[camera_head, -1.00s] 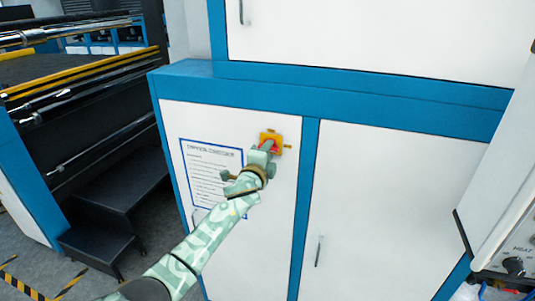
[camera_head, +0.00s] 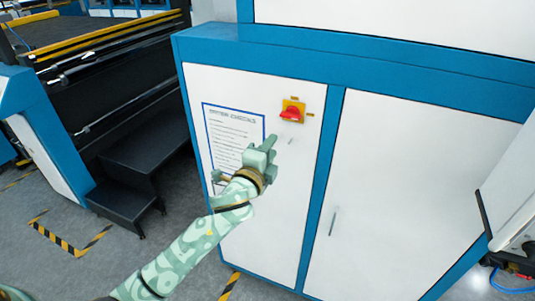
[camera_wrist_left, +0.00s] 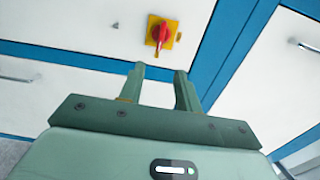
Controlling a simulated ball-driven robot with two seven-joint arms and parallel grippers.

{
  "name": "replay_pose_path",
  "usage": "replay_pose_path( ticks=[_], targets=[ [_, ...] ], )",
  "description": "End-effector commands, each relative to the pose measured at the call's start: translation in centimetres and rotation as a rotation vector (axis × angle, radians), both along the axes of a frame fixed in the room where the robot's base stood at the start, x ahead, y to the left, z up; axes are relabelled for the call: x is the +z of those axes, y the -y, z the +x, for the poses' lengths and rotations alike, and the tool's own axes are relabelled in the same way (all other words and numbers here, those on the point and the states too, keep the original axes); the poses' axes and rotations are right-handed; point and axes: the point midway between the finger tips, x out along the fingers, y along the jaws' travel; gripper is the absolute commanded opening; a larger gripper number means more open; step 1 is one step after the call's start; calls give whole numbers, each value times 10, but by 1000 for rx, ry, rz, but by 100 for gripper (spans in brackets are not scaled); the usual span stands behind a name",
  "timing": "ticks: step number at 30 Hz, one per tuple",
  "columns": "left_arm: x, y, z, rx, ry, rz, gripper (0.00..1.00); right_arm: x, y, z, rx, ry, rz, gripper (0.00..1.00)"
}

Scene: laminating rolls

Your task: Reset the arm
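My left arm comes in from the lower left in the head view. My left gripper (camera_head: 268,148) is in front of the white cabinet door, a little below and left of a red rotary switch (camera_head: 291,113) on a yellow plate. In the left wrist view the left gripper (camera_wrist_left: 160,72) has two fingers apart with nothing between them. The red switch (camera_wrist_left: 162,32) shows beyond the fingertips, clear of them. My right gripper is not in view.
A white cabinet with blue frame (camera_head: 330,160) fills the middle, with a printed notice (camera_head: 230,135) on its left door. Black steps (camera_head: 125,200) and a roller machine (camera_head: 110,75) stand at left. Open grey floor (camera_head: 130,265) lies at lower left.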

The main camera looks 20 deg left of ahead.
Motion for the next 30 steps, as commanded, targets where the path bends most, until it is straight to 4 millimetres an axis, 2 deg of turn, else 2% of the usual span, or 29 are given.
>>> replay_pose_path(
  ticks=[3,6,19,22,23,26,27,29,30],
  targets=[
    [0,0,-12,-1,1,-1,34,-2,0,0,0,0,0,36],
    [0,-1,-16,0,0,-1,34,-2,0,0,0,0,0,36],
    [1,-1,-16,0,1,-4,34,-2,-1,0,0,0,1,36],
    [0,3,-16,-22,2,-93,34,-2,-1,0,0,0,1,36],
    [-12,3,-13,-31,-22,-145,34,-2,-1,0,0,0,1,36],
    [-72,-6,-2,-18,-138,-296,34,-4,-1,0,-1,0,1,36],
    [-107,-11,-2,-3,-193,-358,34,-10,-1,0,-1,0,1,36],
    [-164,-18,-7,28,-280,-445,34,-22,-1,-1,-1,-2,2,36],
    [-202,-23,-13,55,-336,-500,34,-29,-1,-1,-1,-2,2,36]
  ],
)
